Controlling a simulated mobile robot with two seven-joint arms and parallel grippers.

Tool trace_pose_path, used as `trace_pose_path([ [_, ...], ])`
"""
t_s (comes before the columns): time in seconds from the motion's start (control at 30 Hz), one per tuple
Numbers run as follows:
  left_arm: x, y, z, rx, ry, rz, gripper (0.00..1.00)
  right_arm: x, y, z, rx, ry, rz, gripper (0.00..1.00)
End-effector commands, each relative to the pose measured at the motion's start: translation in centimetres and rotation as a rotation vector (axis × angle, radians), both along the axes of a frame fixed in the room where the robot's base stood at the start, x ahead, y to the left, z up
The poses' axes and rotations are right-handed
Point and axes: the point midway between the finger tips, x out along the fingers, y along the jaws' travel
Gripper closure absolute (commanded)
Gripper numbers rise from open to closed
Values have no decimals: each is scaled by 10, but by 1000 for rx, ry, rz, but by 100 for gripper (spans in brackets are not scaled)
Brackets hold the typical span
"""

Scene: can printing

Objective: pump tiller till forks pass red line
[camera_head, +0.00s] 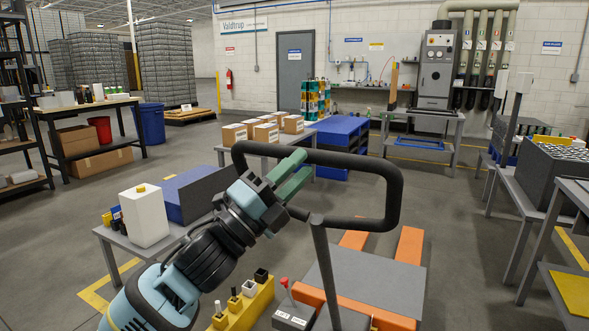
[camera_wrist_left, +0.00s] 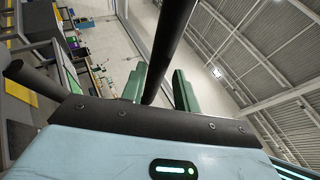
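The black tiller (camera_head: 392,190) ends in a wide loop handle and rises on a dark post from the pallet truck. My left gripper (camera_head: 298,172) is at the upper left part of the loop. In the left wrist view, a black bar of the tiller (camera_wrist_left: 170,45) runs between the two green fingers (camera_wrist_left: 160,88). A gap shows between the bar and the right finger, so the gripper looks open around it. The orange forks (camera_head: 408,246) lie low beyond a grey plate (camera_head: 368,283). I cannot make out a red line. My right gripper is out of view.
A grey table (camera_head: 110,236) with a white container (camera_head: 145,215) and blue-grey block stands at the left. A yellow block with small knobs (camera_head: 240,306) is low in front. Benches (camera_head: 515,195) line the right. Boxes (camera_head: 268,132) and blue crates stand behind. Floor right of the forks is clear.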

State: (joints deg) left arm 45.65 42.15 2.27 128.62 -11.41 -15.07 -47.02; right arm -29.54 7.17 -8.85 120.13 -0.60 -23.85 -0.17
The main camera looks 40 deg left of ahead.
Motion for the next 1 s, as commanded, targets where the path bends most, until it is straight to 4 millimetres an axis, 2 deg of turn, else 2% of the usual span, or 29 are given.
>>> trace_pose_path([
  [0.03, 0, 1, 1, 0, -2, 2, 62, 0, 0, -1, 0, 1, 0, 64],
  [0.1, 0, 1, 2, 0, -3, 4, 55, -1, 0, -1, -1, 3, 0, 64],
  [0.47, -2, 4, 1, -1, -6, 8, 55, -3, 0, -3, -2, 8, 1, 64],
  [1.0, -52, 15, -34, -3, -1, 6, 55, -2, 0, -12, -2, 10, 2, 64],
])
